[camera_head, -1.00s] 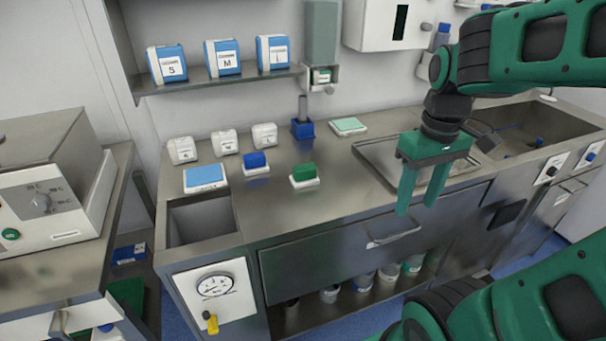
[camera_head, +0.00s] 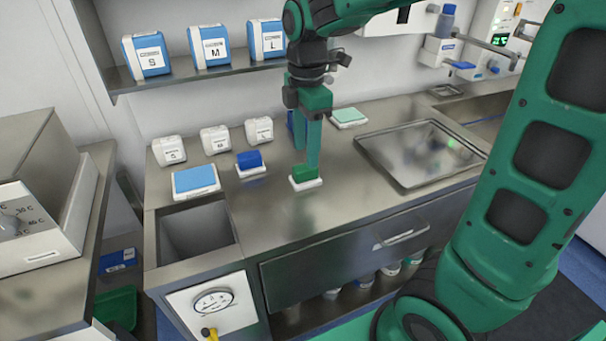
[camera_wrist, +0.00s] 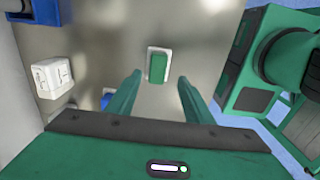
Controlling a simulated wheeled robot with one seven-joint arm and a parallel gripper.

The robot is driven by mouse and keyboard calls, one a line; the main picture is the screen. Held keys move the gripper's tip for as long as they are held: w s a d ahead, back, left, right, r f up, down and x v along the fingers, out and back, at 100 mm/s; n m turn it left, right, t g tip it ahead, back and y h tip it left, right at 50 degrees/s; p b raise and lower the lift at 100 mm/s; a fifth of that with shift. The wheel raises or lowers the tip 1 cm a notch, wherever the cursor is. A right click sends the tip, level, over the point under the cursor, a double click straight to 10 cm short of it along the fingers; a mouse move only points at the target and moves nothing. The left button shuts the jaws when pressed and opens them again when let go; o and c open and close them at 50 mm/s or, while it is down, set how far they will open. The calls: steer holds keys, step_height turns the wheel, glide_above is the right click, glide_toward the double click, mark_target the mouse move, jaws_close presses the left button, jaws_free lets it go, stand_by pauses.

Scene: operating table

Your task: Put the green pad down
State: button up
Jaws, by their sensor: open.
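A green pad on a white base (camera_head: 304,182) stands on the steel counter. It also shows in the wrist view (camera_wrist: 157,67), ahead of my fingertips and in line with the gap between them. My gripper (camera_head: 312,165) points down over it, with the fingers partly covering the pad in the head view. In the wrist view my gripper (camera_wrist: 160,77) is open and the gap holds nothing. The height between fingertips and pad is hard to judge. A paler green pad (camera_head: 348,116) lies on a white base farther back on the counter.
A blue pad (camera_head: 249,160) on a white base stands left of the green one. Small white boxes (camera_head: 215,139) and a light-blue pad (camera_head: 195,179) are farther left. A blue holder (camera_head: 291,122) stands behind my gripper. A steel tray (camera_head: 435,170) lies right; counter between is clear.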

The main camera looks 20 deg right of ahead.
mark_target(305, 166)
steer(key=shift+w+f, duration=0.15)
steer(key=shift+f, duration=1.55)
steer(key=shift+w+f, duration=0.1)
steer(key=shift+f, duration=1.55)
steer(key=c, duration=0.9)
steer(key=shift+o, duration=0.2)
steer(key=shift+r, duration=0.15)
